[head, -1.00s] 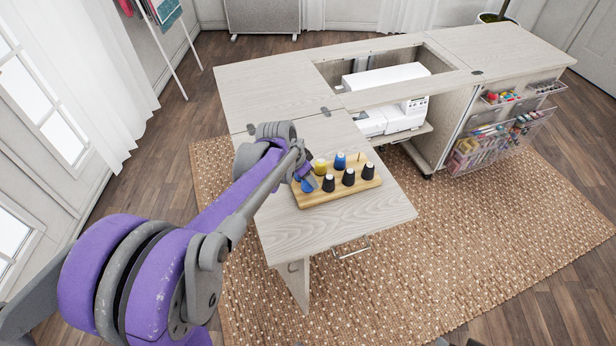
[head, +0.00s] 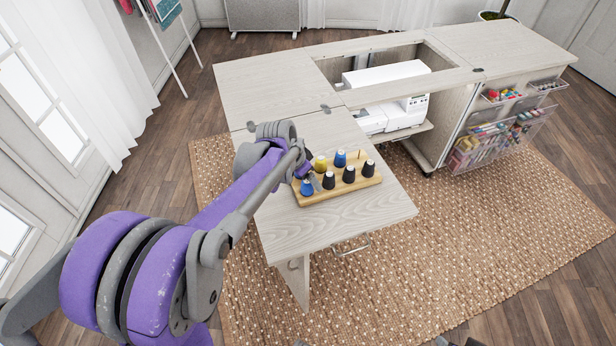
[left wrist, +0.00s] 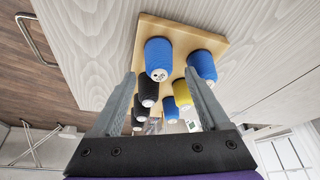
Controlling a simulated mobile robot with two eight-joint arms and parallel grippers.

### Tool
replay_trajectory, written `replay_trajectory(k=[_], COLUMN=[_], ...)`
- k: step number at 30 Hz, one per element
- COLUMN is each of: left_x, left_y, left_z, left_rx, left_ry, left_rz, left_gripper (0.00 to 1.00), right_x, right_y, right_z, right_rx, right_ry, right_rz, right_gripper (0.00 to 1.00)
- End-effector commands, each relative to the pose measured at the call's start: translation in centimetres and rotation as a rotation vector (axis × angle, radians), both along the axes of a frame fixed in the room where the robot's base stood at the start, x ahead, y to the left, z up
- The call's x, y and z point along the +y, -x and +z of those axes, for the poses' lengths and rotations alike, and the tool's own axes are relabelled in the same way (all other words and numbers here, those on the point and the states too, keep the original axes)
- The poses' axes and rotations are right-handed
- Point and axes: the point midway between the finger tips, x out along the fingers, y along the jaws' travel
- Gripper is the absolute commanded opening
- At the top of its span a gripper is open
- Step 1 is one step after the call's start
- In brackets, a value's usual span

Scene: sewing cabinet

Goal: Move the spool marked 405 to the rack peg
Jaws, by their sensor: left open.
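A light wooden rack (head: 338,196) on the cabinet leaf holds two rows of spools. A blue spool (head: 307,188) stands at its front left end, with black spools (head: 348,176) beside it. A yellow spool (head: 320,164) and another blue spool (head: 340,160) stand in the back row, near a bare peg (head: 358,155). My left gripper (head: 307,172) is at the rack's left end. In the left wrist view my open fingers (left wrist: 160,77) point at a blue spool (left wrist: 158,54), with a second blue spool (left wrist: 202,66) near the other fingertip. Cap labels are too small to read.
The pale leaf (head: 350,228) is clear around the rack. A white sewing machine (head: 392,112) sits in the cabinet behind. Clear bins (head: 497,140) hang on its right side. A woven rug (head: 480,240) covers the floor.

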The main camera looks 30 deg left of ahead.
Motion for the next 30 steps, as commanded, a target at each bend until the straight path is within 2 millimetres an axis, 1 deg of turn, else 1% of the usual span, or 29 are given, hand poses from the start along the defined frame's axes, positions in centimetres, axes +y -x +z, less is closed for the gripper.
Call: replay_trajectory(k=[5,8,15,18,21,25,30], left_x=[0.0,0.2,0.8,1.1,1.2,1.4,1.4], left_y=[0.1,0.5,2.3,3.0,3.4,3.8,3.9], left_z=[0.3,1.3,5.8,7.5,8.8,9.8,10.0], left_rx=[0.0,0.0,0.0,0.0,0.0,0.0,0.0], left_ry=[0.0,0.0,0.0,-0.001,0.0,0.0,0.0], left_rz=[0.0,0.002,0.002,0.001,0.001,0.001,0.0], left_gripper=[0.78,0.78,0.78,0.78,0.78,0.78,0.78], right_x=[0.0,0.0,0.0,0.0,0.0,0.0,0.0], right_y=[0.0,0.0,-0.1,-0.1,-0.2,-0.2,-0.2], right_z=[0.1,0.3,1.0,1.2,1.4,1.5,1.5], right_rx=[0.0,-0.001,-0.003,-0.004,-0.005,-0.005,-0.005], right_ry=[0.0,0.0,0.0,0.0,0.0,0.0,0.0], right_rz=[0.0,0.0,0.0,0.0,0.0,0.0,0.0], right_gripper=[0.5,0.5,0.5,0.5,0.5,0.5,0.5])
